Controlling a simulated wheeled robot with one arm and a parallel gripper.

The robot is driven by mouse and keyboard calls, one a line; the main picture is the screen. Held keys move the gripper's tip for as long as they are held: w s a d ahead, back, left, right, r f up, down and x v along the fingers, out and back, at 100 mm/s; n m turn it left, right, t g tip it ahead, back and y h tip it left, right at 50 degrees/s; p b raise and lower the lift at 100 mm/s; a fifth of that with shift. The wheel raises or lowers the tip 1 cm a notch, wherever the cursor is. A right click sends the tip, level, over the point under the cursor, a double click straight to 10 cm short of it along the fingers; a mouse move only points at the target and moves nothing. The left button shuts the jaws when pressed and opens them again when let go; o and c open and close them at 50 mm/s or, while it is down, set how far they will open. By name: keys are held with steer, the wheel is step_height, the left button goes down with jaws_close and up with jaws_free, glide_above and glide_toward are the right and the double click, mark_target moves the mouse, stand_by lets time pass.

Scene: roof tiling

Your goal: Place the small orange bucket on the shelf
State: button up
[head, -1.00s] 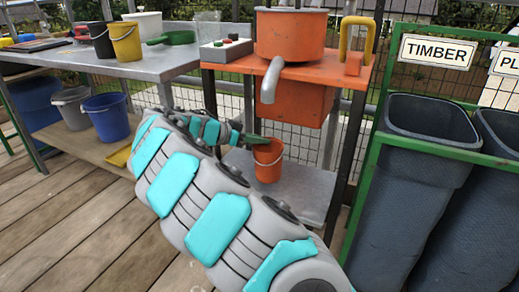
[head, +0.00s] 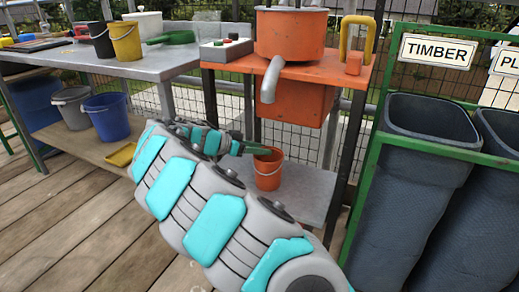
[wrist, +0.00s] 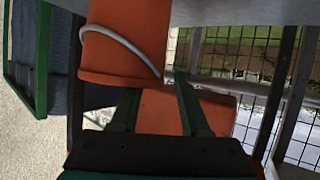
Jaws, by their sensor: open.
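The small orange bucket (head: 268,172) appears upright on the grey lower shelf (head: 308,190) of the orange stand, under the spout. Its wire handle hangs across its front side. In the wrist view the bucket (wrist: 125,40) fills the upper middle, with the handle curving across it near the rim. My gripper (head: 259,150) is at the bucket's rim on the left side in the head view. In the wrist view the two green fingers of my gripper (wrist: 157,88) are spread apart near the rim. I cannot tell whether a finger touches the bucket.
An orange vessel (head: 290,35) with a grey spout (head: 270,80) stands above the bucket. A grey bench (head: 150,67) with buckets is at left; blue (head: 107,117) and grey buckets stand below it. Dark bins (head: 430,125) in a green frame are at right.

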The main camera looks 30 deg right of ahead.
steer(key=v, duration=1.2)
steer(key=shift+r, duration=0.1)
